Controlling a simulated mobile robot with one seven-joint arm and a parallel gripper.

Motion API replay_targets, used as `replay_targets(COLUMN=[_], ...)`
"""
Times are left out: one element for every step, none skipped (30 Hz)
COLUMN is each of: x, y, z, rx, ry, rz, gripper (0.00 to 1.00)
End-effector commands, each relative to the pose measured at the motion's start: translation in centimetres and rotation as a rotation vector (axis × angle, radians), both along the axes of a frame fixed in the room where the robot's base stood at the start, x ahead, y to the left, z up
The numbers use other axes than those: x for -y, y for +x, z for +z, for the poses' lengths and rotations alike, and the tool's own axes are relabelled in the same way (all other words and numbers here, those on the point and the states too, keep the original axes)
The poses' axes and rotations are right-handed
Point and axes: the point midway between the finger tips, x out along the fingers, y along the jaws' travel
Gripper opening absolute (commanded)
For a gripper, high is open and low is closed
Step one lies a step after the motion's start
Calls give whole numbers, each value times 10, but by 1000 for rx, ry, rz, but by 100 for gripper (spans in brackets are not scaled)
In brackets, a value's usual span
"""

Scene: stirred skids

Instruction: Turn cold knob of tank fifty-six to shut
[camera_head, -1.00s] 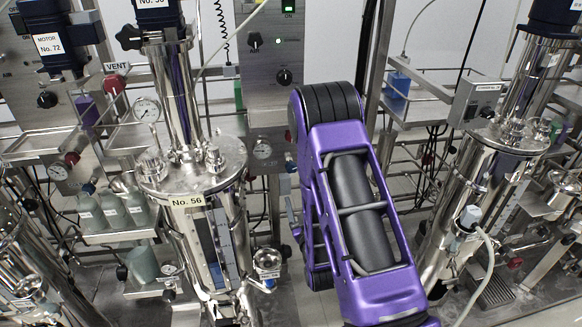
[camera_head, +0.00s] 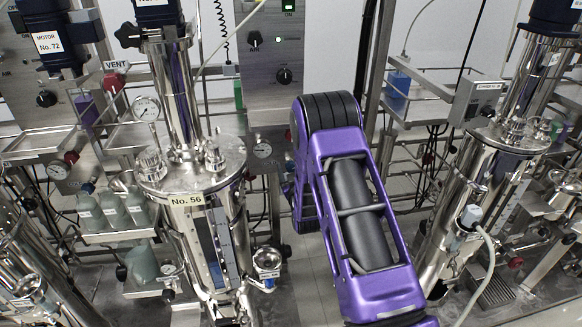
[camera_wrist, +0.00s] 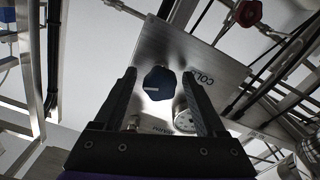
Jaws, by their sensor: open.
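The steel tank labelled No. 56 (camera_head: 205,225) stands left of centre in the head view. In the wrist view a dark blue knob (camera_wrist: 159,82) sits on a steel panel (camera_wrist: 205,52) beside the word COLD. A pale mark on the knob points left. My gripper (camera_wrist: 159,75) is open, with one black finger on each side of the knob in the picture. I cannot tell whether the fingers touch it or how deep they reach. In the head view my purple arm hides the gripper and this knob.
A red knob (camera_wrist: 246,13) and pipes lie at the upper right of the wrist view. In the head view another steel tank (camera_head: 470,195) stands right of my arm.

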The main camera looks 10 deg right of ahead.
Motion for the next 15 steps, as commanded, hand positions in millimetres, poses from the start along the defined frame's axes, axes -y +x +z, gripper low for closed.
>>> replay_targets(x=[0,0,0,0,0,0,0,0,0,0,0,0,0,0,0], y=[0,0,0,0,0,0,0,0,0,0,0,0,0,0,0], z=[0,0,0,0,0,0,0,0,0,0,0,0,0,0,0], rx=[0,0,0,0,0,0,0,0,0,0,0,0,0,0,0], ry=[0,0,0,0,0,0,0,0,0,0,0,0,0,0,0], rz=[0,0,0,0,0,0,0,0,0,0,0,0,0,0,0], gripper=[73,73,73,73,71,64,59,53,46,41,35,28,23,17,10])
